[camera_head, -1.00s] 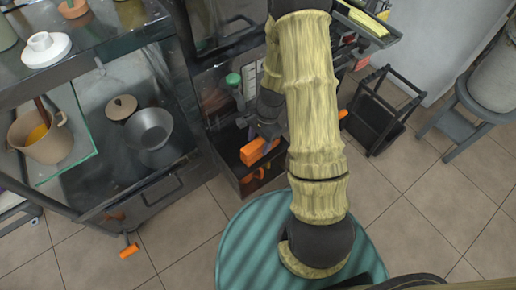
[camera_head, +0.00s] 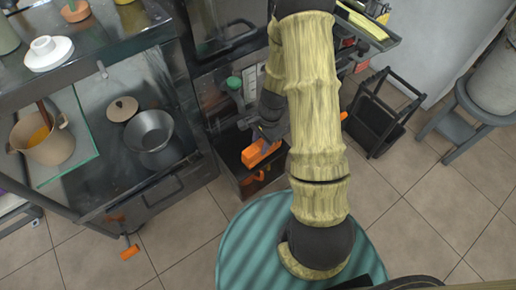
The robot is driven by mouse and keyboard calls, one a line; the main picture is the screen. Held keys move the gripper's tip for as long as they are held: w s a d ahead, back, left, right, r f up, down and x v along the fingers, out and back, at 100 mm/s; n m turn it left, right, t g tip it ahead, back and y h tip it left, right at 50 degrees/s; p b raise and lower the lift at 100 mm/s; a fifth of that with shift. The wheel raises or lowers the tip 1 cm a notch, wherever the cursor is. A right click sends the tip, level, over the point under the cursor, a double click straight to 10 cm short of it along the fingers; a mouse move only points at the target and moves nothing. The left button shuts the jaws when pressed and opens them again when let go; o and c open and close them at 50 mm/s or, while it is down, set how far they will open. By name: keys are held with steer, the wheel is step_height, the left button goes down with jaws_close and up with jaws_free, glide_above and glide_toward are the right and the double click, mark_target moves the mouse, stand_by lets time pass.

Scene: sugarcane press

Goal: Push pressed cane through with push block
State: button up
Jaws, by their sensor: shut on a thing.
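My gripper (camera_head: 269,130) is at the front of the dark metal press cabinet (camera_head: 222,130), partly hidden behind my arm. It is shut on an orange block (camera_head: 261,153), which looks like the push block and sits just below the fingers. The block is over the dark open bay in the cabinet's lower front; I cannot tell whether it touches anything there. Yellow-green cane (camera_head: 365,25) lies on a tray at the upper right. I cannot see pressed cane near the block. The rollers are not clearly visible.
A green knob (camera_head: 234,82) is on the press front. To the left is a counter with a metal bowl (camera_head: 150,132) and a pot (camera_head: 48,140). A black folding rack (camera_head: 375,115) and a grey stool (camera_head: 462,125) stand right. Tiled floor between is clear.

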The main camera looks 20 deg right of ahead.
steer(key=s+d+r+p, duration=0.1)
steer(key=s+r+p, duration=0.1)
steer(key=s+r, duration=0.2)
steer(key=shift+d+r+p, duration=0.15)
steer(key=shift+r+p, duration=0.25)
steer(key=shift+r, duration=0.25)
steer(key=shift+s, duration=0.1)
stand_by(0.4)
